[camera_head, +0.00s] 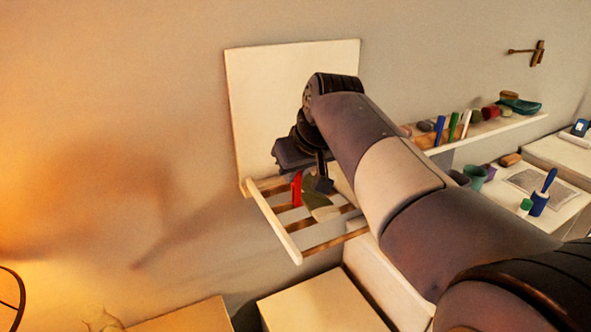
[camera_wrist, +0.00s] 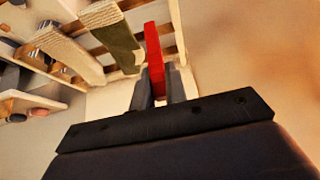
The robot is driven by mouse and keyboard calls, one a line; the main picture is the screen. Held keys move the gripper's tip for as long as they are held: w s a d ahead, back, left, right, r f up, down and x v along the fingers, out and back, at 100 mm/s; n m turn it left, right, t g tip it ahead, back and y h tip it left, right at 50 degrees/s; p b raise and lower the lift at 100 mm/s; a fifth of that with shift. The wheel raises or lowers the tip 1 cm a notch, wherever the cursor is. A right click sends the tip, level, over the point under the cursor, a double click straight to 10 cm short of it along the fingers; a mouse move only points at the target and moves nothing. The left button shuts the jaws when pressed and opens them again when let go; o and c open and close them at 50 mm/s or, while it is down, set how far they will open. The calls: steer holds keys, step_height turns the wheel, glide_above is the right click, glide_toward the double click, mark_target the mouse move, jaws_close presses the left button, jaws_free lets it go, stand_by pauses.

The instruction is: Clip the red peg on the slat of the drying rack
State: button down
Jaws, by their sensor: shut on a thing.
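The red peg (camera_head: 297,188) is upright over the drying rack (camera_head: 274,228), close to its wooden slats. It also shows in the wrist view (camera_wrist: 154,58), between the fingertips of my gripper (camera_wrist: 161,92). My gripper (camera_head: 301,168) is shut on the peg's near end and sits above the rack, in front of the white back panel. The peg's far end overlaps a slat (camera_wrist: 165,52) in the wrist view. I cannot tell whether it touches or straddles that slat. My arm hides the rack's right part in the head view.
An olive piece (camera_wrist: 115,38) and a pale piece (camera_wrist: 68,52) sit on the rack just left of the peg in the wrist view. A wall shelf (camera_head: 480,130) with several small items is to the right. The wall left of the rack is clear.

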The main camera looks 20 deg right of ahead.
mark_target(298, 186)
steer(key=shift+f+b, duration=1.5)
steer(key=shift+f, duration=0.5)
steer(key=shift+f+b, duration=2.25)
steer(key=shift+f, duration=0.6)
steer(key=c, duration=1.3)
jaws_free()
steer(key=shift+c, duration=0.2)
steer(key=v, duration=1.1)
steer(key=shift+f, duration=0.15)
steer(key=x, duration=1)
steer(key=shift+w+f, duration=0.1)
steer(key=shift+w, duration=0.1)
